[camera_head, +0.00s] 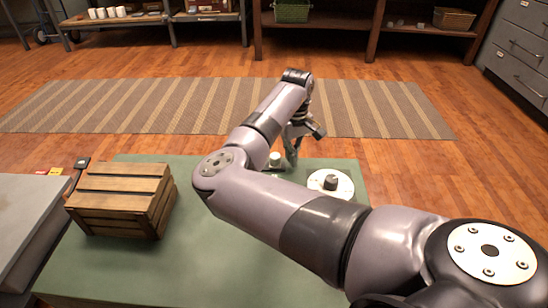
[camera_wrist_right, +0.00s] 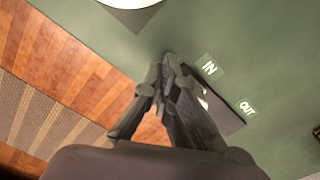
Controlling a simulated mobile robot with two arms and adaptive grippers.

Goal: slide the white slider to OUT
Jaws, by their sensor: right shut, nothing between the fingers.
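The white slider (camera_head: 275,159) is a small pale knob near the far edge of the green tabletop in the head view. In the right wrist view only a bit of white (camera_wrist_right: 204,99) shows beside my finger, on a dark track (camera_wrist_right: 227,116). The IN label (camera_wrist_right: 209,68) and the OUT label (camera_wrist_right: 246,108) lie along the track. My right gripper (camera_head: 292,161) points down just right of the slider; its closed fingertips also show in the right wrist view (camera_wrist_right: 170,65), near the IN end. I cannot tell whether they touch the slider. My left gripper is not in view.
A white round dial (camera_head: 344,192) with a dark knob is on the green table (camera_head: 210,262), right of the gripper. A wooden crate (camera_head: 118,203) stands on the left. My right arm crosses above the table. The near left tabletop is bare.

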